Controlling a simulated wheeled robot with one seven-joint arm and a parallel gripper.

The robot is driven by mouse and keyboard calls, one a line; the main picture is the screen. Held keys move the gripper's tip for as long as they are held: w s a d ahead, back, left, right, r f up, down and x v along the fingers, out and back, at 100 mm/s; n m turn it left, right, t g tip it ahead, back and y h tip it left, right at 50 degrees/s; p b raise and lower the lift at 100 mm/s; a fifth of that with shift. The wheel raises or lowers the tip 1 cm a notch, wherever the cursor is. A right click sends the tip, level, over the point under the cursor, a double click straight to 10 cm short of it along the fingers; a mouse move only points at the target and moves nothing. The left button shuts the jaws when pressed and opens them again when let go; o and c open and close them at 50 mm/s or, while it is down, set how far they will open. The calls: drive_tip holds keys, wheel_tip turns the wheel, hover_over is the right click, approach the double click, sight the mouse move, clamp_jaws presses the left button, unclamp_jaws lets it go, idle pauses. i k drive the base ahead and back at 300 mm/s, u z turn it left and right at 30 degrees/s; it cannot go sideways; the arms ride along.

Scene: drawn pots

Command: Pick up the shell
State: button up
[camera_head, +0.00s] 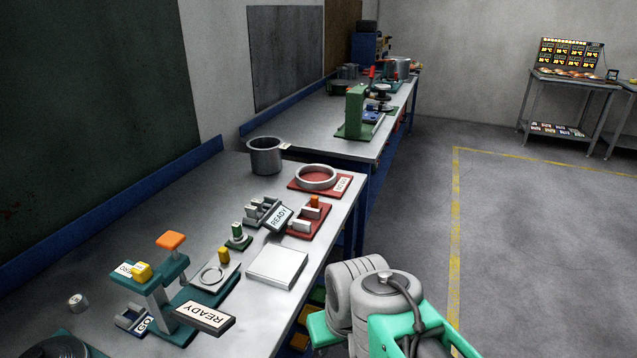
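A grey, open-topped round metal pot (265,157) stands upright on the near bench, towards its far end. It looks like the shell, though no label confirms this. A small pale tab shows at its right rim. Nothing is touching it from my side. Grey and green links of my arm show at the bottom right, beside the bench's right edge and well apart from the pot. My gripper is not visible in this view.
A red plate with a grey ring (316,177) sits right of the pot. Several small fixtures and READY signs (204,317) crowd the near bench (190,191). A green press (354,112) stands on the farther bench. The floor right of the benches (540,220) is clear.

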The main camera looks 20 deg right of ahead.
sight(265, 151)
drive_tip(key=z, duration=1)
drive_tip(key=k, duration=1.3)
drive_tip(key=z, duration=0.9)
drive_tip(key=i, duration=1.3)
drive_tip(key=u, duration=0.4)
drive_tip(key=i, duration=2.2)
drive_tip(key=u, duration=1.4)
drive_tip(key=i, duration=1.15)
drive_tip(key=u, duration=1.1)
